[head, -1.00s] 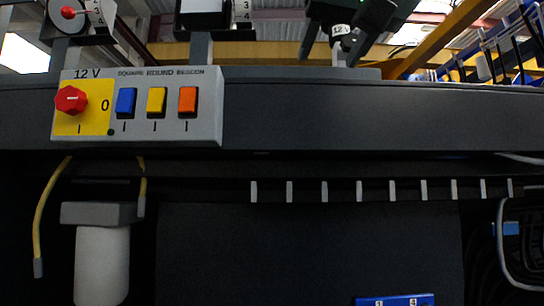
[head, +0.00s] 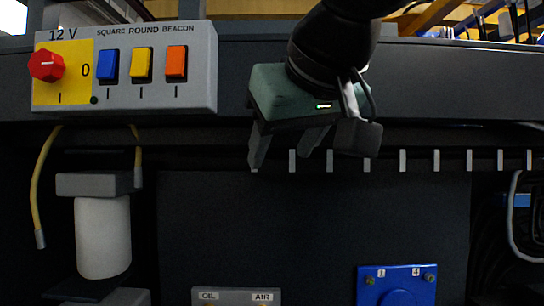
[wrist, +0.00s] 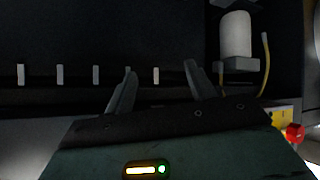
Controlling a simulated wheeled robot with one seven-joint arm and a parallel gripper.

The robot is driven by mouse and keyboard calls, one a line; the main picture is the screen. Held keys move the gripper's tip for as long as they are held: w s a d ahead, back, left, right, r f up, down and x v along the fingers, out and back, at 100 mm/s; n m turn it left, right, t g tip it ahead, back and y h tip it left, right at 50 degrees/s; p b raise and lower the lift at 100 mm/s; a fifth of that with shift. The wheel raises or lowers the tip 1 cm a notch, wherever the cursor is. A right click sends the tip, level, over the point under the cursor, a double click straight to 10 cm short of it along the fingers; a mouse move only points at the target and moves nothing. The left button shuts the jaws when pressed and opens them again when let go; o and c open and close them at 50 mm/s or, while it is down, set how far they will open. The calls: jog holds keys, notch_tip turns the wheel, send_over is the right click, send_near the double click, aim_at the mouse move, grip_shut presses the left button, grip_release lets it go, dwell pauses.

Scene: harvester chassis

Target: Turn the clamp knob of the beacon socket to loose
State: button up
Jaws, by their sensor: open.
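No beacon socket or clamp knob can be made out in either view. A grey 12 V panel (head: 207,80) at the upper left carries a red rotary knob (head: 46,66) and an orange switch (head: 176,61) under the word BEACON. My gripper (head: 287,150) hangs right of the panel in front of the dark beam, open and empty, fingers pointing down. In the wrist view my gripper (wrist: 160,75) shows its two fingers apart with nothing between them. The red knob (wrist: 294,132) shows there at the right edge.
A white cylinder (head: 103,236) hangs below the panel beside yellow cables (head: 44,185). A row of pale tabs (head: 403,160) runs under the dark beam (head: 450,80). A blue plate (head: 397,275) and an OIL/AIR block (head: 235,296) sit low down. Black hoses hang at the right.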

jog(key=shift+w+a+f+n+g, duration=0.1)
jog(key=shift+f+n+g, duration=0.1)
jog(key=shift+f, duration=0.4)
jog(key=shift+a+f+n+g, duration=0.1)
jog(key=shift+f+g, duration=0.1)
jog(key=shift+f, duration=0.35)
